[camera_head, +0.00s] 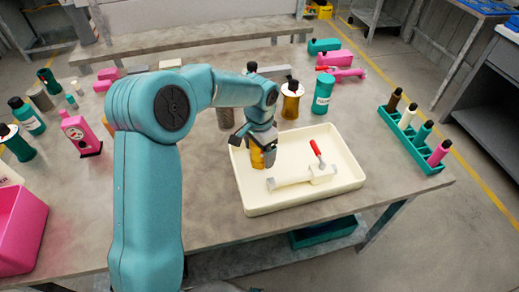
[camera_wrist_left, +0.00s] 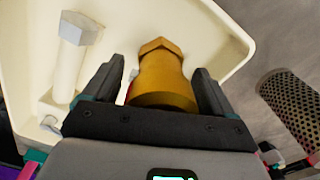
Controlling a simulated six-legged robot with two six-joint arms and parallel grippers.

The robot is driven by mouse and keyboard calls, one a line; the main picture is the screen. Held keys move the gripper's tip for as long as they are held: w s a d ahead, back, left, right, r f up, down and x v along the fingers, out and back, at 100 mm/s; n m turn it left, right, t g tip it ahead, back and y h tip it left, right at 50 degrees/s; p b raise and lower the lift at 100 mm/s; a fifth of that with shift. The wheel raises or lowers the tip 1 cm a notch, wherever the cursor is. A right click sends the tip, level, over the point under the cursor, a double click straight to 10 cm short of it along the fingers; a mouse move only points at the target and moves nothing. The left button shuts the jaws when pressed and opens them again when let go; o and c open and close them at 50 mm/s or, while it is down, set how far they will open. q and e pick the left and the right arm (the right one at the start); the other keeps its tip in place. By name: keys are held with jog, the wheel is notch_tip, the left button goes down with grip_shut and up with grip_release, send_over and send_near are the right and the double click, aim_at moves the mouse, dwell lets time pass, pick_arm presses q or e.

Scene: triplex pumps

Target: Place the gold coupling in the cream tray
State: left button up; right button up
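The gold coupling (camera_head: 262,157) is below my left gripper (camera_head: 257,150), over the left part of the cream tray (camera_head: 247,196). In the left wrist view, the gold coupling (camera_wrist_left: 162,80) shows a hex end and a wider round base between the two dark fingers of my left gripper (camera_wrist_left: 157,72). A narrow gap shows beside the left finger, and the right finger is very close to the base. The fingers look open around it. Whether it touches the tray floor is hidden. My right gripper is not in view.
A teal rack (camera_head: 412,140) of bottles stands to the right. A pink bin (camera_head: 20,230) is far left.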

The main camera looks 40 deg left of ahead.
pick_arm(q)
jog(key=shift+r, duration=0.1)
jog(key=shift+r, duration=0.35)
notch_tip(320, 180, up, 12)
jog(key=p, duration=0.1)
jog(key=shift+f, duration=0.25)
